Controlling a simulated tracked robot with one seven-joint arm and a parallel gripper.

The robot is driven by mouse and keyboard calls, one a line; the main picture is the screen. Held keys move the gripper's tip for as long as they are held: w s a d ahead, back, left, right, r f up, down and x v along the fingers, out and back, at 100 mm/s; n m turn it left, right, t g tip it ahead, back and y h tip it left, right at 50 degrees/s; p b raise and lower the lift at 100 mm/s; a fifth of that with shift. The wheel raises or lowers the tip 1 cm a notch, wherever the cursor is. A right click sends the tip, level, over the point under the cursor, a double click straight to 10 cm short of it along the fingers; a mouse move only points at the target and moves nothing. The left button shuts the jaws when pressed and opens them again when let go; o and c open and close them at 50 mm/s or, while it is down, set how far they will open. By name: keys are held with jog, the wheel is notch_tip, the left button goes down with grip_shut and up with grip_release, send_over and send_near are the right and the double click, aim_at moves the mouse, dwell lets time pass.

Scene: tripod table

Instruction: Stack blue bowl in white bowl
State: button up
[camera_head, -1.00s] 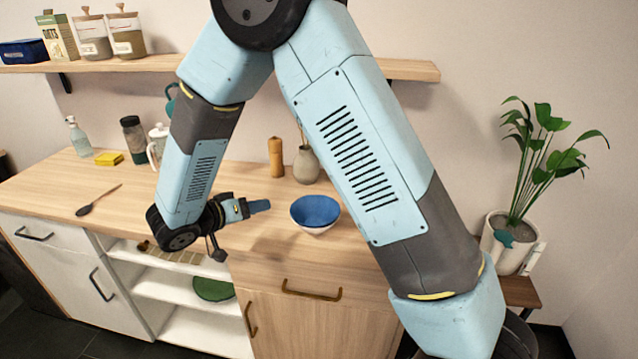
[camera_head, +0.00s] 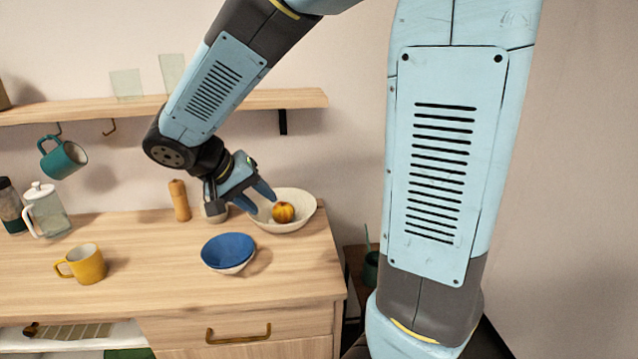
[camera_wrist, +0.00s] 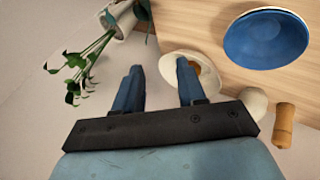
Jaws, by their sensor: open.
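The blue bowl (camera_head: 228,249) sits nested in the white bowl (camera_head: 234,270) near the middle of the counter, with only a strip of the white bowl's outside showing beneath it. In the wrist view the blue bowl (camera_wrist: 266,40) is at the upper right, with a pale rim at its edge. My gripper (camera_head: 259,200) is open and empty, above and behind the stacked bowls and apart from them. Its two fingers (camera_wrist: 158,68) are spread in the wrist view. In the head view it is in front of a larger cream bowl.
The cream bowl (camera_head: 300,222) holds a round yellow-red fruit (camera_head: 283,212) at the back right of the counter. A pepper mill (camera_head: 180,200) and a small vase (camera_head: 215,212) stand nearby. A yellow mug (camera_head: 87,264) is at left. A shelf (camera_head: 260,98) runs above.

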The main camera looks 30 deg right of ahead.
jog(key=s+d+r+n+t+y, duration=0.1)
jog(key=s+d+r+t+y, duration=0.1)
jog(key=s, duration=0.4)
jog(key=s+d+r+n+t+y, duration=0.1)
jog(key=s+d+r+y, duration=0.4)
jog(key=s+r, duration=0.1)
jog(key=shift+s+n+t, duration=0.3)
jog(key=shift+s+t, duration=0.1)
jog(key=shift+s, duration=0.4)
jog(key=shift+c, duration=0.6)
